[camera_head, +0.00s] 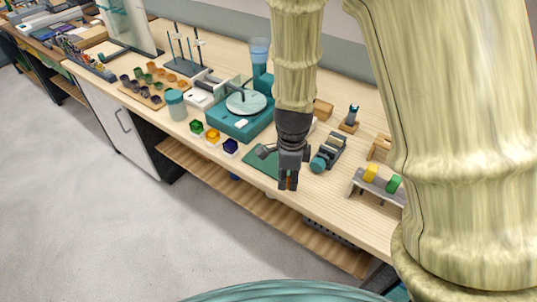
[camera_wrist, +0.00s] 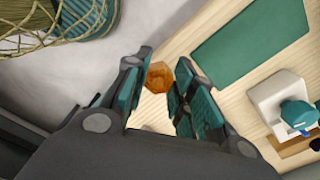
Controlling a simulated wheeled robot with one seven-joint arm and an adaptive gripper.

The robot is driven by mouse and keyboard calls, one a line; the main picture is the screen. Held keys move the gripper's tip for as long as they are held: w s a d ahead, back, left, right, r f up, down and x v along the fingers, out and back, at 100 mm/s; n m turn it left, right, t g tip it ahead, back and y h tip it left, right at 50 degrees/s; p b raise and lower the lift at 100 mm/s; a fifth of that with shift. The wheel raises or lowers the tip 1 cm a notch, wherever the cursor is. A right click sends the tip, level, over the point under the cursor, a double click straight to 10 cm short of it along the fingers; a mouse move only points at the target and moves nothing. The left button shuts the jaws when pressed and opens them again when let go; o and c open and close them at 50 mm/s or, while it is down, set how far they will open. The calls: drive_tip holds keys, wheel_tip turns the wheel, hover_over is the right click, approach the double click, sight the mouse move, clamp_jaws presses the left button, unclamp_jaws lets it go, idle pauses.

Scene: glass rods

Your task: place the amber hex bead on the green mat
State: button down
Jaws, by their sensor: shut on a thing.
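The amber hex bead (camera_wrist: 158,77) shows between the two fingertips of my gripper (camera_wrist: 157,88) in the wrist view, and the jaws are shut on it. In the head view my gripper (camera_head: 288,184) points down over the front edge of the bench, and its fingers mostly hide the bead. The green mat (camera_head: 257,160) lies flat on the bench, just behind and left of my gripper, partly covered by it. In the wrist view the mat (camera_wrist: 250,45) is at the upper right, bare where it shows, and apart from the bead.
Small green, amber and blue blocks (camera_head: 212,135) stand left of the mat, before a teal device (camera_head: 240,122). A grey-and-teal device (camera_head: 328,152) stands right of my gripper. A grey rack (camera_head: 375,185) with yellow and green pieces is further right. The bench's front edge is close.

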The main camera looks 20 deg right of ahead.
drive_tip(key=p, duration=0.4)
hover_over(268, 161)
drive_tip(key=shift+f, duration=0.7)
drive_tip(key=shift+f+p, duration=1.05)
drive_tip(key=shift+f, duration=0.7)
drive_tip(key=shift+f, duration=0.15)
drive_tip(key=c, duration=1.2)
unclamp_jaws()
drive_tip(key=shift+r, duration=0.2)
drive_tip(key=shift+r+b, duration=1.9)
drive_tip(key=shift+r, duration=4.05)
